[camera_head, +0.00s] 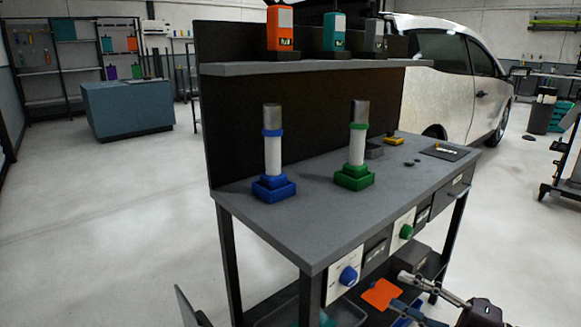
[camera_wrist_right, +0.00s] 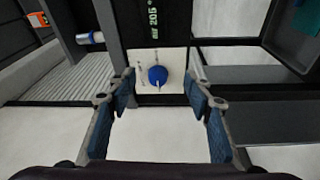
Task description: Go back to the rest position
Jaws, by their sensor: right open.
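My right gripper (camera_head: 397,291) is at the lower right of the head view, in front of the workbench's lower front side. In the right wrist view its two fingers (camera_wrist_right: 160,88) with blue pads are spread wide apart, with nothing held between them. Beyond the fingertips is a blue knob (camera_wrist_right: 157,75) on a white panel. The blue knob (camera_head: 348,275) also shows on the front of the workbench (camera_head: 310,228) in the head view. The gripper appears apart from the knob. My left gripper is not in view.
A blue-based cylinder (camera_head: 272,150) and a green-based cylinder (camera_head: 357,145) stand upright on the bench. A green knob (camera_head: 405,231) is on its front. The shelf (camera_head: 300,67) above holds orange, teal and grey devices. A white car (camera_head: 450,90) stands behind. The floor at left is clear.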

